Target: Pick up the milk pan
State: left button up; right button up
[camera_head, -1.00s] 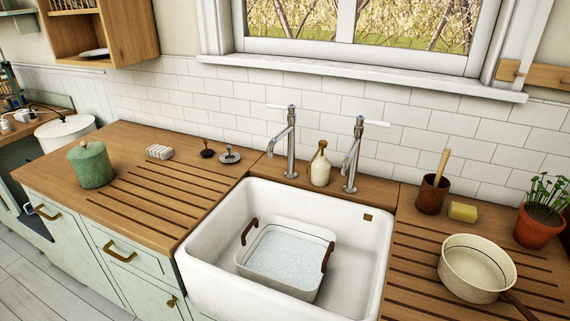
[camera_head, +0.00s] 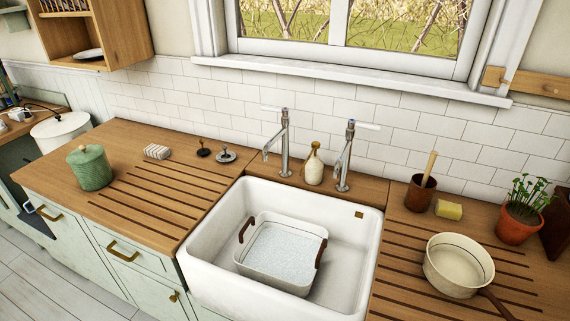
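The milk pan (camera_head: 458,266) is cream-coloured with a dark rim line and a brown handle. It stands upright and looks empty on the grooved wooden drainboard right of the sink. Its handle points toward the lower right and runs out of the bottom of the picture. Neither of my grippers shows in the head view.
A white sink (camera_head: 345,262) holds a basin (camera_head: 275,258) of water. Behind the pan are a brown cup (camera_head: 420,194) with a wooden handle in it, a yellow sponge (camera_head: 448,210) and a potted plant (camera_head: 518,224). Two taps rise behind the sink. The drainboard left of the pan is clear.

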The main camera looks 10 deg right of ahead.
aim_at(455, 265)
jog(key=z, duration=1.5)
jog(key=k+j+u, duration=0.1)
jog(key=j, duration=0.3)
jog(key=k+j+u, duration=0.1)
jog(key=j, duration=0.3)
jog(key=k+j, duration=0.25)
jog(key=j, duration=0.2)
jog(key=k+j+u, duration=0.15)
jog(key=j, duration=0.25)
jog(key=i+l, duration=0.1)
jog(key=l, duration=0.3)
jog(key=i+l, duration=0.1)
jog(key=l, duration=0.25)
